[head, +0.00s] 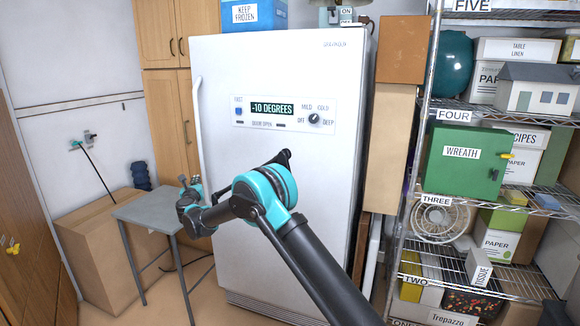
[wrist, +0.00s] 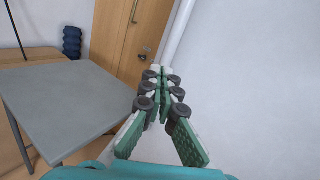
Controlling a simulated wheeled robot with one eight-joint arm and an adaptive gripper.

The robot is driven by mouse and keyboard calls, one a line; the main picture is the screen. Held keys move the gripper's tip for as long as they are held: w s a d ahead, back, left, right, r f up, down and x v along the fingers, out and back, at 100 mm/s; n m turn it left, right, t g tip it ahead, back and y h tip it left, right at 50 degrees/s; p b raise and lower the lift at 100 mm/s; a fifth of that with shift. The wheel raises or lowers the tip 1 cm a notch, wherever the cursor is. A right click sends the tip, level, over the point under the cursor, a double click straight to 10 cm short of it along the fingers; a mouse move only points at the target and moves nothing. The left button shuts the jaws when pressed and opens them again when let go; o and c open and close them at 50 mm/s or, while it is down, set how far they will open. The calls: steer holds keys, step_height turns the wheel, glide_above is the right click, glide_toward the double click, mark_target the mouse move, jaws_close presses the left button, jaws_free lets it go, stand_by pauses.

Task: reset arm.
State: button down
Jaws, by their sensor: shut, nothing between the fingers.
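My arm reaches from the lower right across the front of a white freezer (head: 270,75) in the head view. My gripper (head: 190,182) is at the arm's left end, in front of the freezer's left edge and above the right side of a grey table. In the wrist view my gripper (wrist: 162,72) has its fingertips together, with nothing between them. The freezer's smooth white side (wrist: 255,80) fills the right of the wrist view, beside the fingers. The gripper's palm is only partly visible at the bottom of that view.
The small grey table (head: 150,210) stands left of the freezer; its bare top (wrist: 65,100) shows in the wrist view. A large cardboard box (head: 85,245) is behind it. Wooden cabinets (head: 160,35) stand at the back. A loaded wire shelf (head: 470,195) is at the right.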

steer(key=d+r+n+g+y, duration=0.1)
steer(key=d+r+n+y, duration=0.1)
steer(key=d+r+n, duration=0.5)
steer(key=d+r+n+g+y, duration=0.15)
steer(key=d+r+n, duration=0.3)
steer(key=d, duration=0.45)
steer(key=s+d+f+n+g+y, duration=0.1)
steer(key=s+d+n, duration=0.3)
steer(key=d, duration=0.3)
steer(key=s+d+f+n+g, duration=0.1)
steer(key=s+d+n, duration=0.35)
steer(key=d, duration=0.25)
steer(key=s+d+f+n+g+h, duration=0.3)
steer(key=s+d+f, duration=0.4)
steer(key=s+d, duration=0.5)
steer(key=s+d+f+n+g+h, duration=0.3)
steer(key=s+d+f, duration=0.5)
steer(key=s+d, duration=0.4)
steer(key=s+d+f+n+g+h, duration=0.3)
steer(key=s+d+f+n, duration=0.2)
steer(key=s+d, duration=0.8)
step_height(320, 180, down, 3)
steer(key=s, duration=0.2)
steer(key=shift+s+f+n, duration=0.2)
steer(key=shift+s+n, duration=0.1)
